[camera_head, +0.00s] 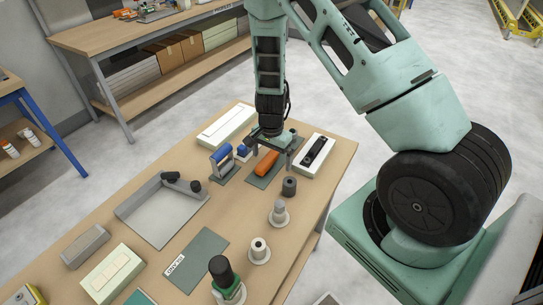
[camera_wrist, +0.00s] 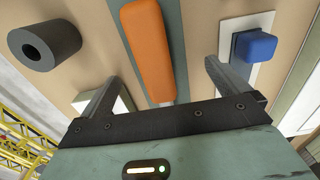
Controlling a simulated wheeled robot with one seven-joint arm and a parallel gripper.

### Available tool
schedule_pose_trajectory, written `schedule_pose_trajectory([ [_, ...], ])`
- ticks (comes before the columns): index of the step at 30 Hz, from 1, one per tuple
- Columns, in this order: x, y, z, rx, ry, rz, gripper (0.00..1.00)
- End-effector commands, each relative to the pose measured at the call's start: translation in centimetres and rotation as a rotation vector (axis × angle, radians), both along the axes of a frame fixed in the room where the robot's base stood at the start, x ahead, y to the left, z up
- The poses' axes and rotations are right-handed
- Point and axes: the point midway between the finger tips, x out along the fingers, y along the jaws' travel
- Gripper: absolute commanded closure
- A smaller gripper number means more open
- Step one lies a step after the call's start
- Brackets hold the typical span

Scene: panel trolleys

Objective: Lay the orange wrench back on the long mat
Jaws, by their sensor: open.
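The orange wrench (camera_head: 266,163) lies on a dark green mat (camera_head: 257,181) near the far right of the table. In the wrist view, its orange handle (camera_wrist: 147,48) points away from my gripper and its grey shaft runs back under the gripper body. The mat shows on both sides of the handle (camera_wrist: 193,40). My gripper (camera_head: 270,146) is open above the wrench's far end. In the wrist view its two fingers stand apart on either side of the tool (camera_wrist: 160,88). The wrench's far end is hidden by my gripper.
A dark ring (camera_head: 289,186) is close in front. A labelled mat (camera_head: 200,254) and a grey tray (camera_head: 158,222) lie nearer.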

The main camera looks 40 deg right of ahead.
Motion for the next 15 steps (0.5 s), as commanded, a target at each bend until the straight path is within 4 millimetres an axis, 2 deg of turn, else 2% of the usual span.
schedule_pose_trajectory([
  [7,0.0,0.0,0.2,0.0,0.0,0.0,0.0],
  [15,0.0,0.0,1.5,0.0,-0.001,0.0,0.0],
])
